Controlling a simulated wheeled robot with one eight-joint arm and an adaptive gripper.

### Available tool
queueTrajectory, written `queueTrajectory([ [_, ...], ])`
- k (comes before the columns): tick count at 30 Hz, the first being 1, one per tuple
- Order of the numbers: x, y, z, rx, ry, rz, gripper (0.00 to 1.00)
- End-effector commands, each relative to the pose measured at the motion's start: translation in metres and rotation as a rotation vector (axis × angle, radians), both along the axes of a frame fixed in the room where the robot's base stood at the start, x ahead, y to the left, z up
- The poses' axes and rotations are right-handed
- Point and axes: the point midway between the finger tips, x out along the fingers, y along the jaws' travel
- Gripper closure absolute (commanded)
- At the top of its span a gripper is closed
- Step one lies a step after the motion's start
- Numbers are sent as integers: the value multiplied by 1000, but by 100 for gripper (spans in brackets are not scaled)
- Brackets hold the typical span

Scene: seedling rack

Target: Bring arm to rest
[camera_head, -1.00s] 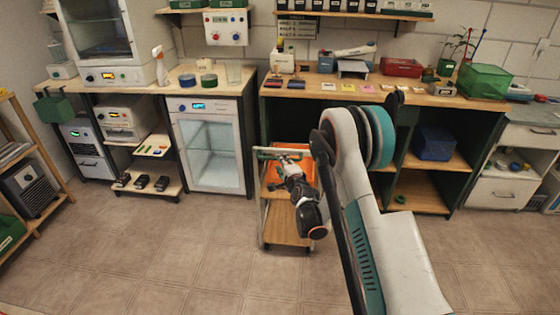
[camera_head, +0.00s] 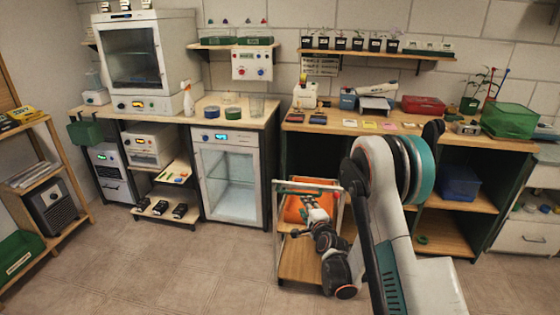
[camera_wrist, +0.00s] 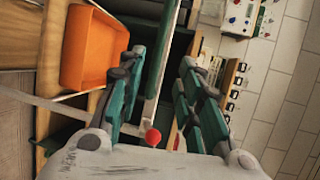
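My arm (camera_head: 390,210) reaches forward and is bent, with its wrist low in front of the bench. My gripper (camera_head: 308,200) is over the cart, in front of the orange tray (camera_head: 292,209) in the head view. In the wrist view my gripper (camera_wrist: 160,75) has its two teal fingers wide apart. A thin green strip and a small red ball (camera_wrist: 153,138) show between the fingers. I cannot tell what they belong to, but the fingers do not appear closed on them. The orange tray also shows left of the fingers in the wrist view (camera_wrist: 92,48).
The cart (camera_head: 298,262) stands close under my gripper, before the wooden bench (camera_head: 350,128). A glass-door cabinet (camera_head: 231,180) is to its left. A blue bin (camera_head: 460,184) sits on a shelf to the right. The floor (camera_head: 200,275) at front left is clear.

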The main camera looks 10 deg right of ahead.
Motion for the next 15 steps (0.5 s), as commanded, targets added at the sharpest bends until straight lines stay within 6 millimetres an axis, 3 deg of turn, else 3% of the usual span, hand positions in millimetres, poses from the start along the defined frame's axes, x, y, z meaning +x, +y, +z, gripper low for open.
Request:
queueTrajectory([
  [8, -10, 9, 56, -154, 53, 63, 67],
  [15, -39, 17, 116, -352, 119, 151, 67],
])
